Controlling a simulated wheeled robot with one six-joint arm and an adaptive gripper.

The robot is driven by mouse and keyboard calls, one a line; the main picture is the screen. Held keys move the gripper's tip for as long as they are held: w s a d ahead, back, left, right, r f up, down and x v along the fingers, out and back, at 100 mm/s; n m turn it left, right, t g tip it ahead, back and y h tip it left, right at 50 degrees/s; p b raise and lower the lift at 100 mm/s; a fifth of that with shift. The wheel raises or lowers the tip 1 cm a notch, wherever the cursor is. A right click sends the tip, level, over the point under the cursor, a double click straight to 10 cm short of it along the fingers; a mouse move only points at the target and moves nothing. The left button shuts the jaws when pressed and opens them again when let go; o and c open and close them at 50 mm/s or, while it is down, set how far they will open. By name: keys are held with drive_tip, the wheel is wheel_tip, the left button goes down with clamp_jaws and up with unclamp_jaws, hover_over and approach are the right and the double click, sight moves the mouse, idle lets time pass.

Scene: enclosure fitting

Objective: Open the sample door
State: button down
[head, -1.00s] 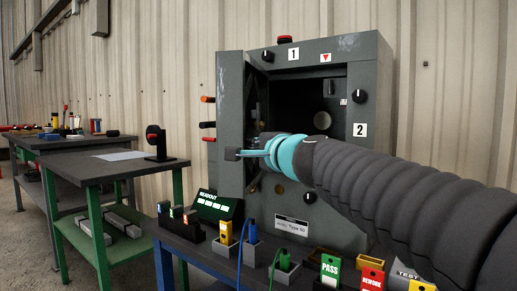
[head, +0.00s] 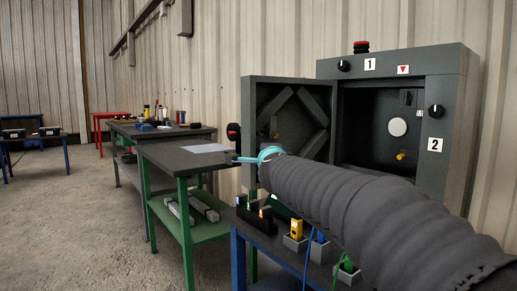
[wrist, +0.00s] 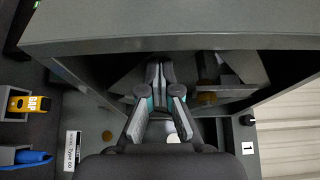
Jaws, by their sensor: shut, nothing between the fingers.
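The grey sample door (head: 263,91) of the grey enclosure (head: 460,110) stands wide open, swung out to the left, its inner face with diagonal bars towards me. The cavity (head: 365,125) is exposed, with a pale round disc and a small yellow part inside. My gripper (head: 238,159) is shut and empty, in front of the door's lower left part in the head view. In the wrist view my gripper (wrist: 159,68) points towards the door's inside, with a grey panel (wrist: 180,30) across the top. I cannot tell whether the fingers touch the door.
A bench below holds coloured connectors in blocks, including a yellow one (head: 297,229). A green-legged table (head: 165,155) with a paper sheet stands to the left, with a black-and-red stand beside the door. Open floor (head: 70,230) lies at the far left. A red-topped button sits on the enclosure.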

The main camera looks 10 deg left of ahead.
drive_tip(key=shift+w+a, duration=0.25)
drive_tip(key=shift+s+a, duration=0.1)
idle(0.3)
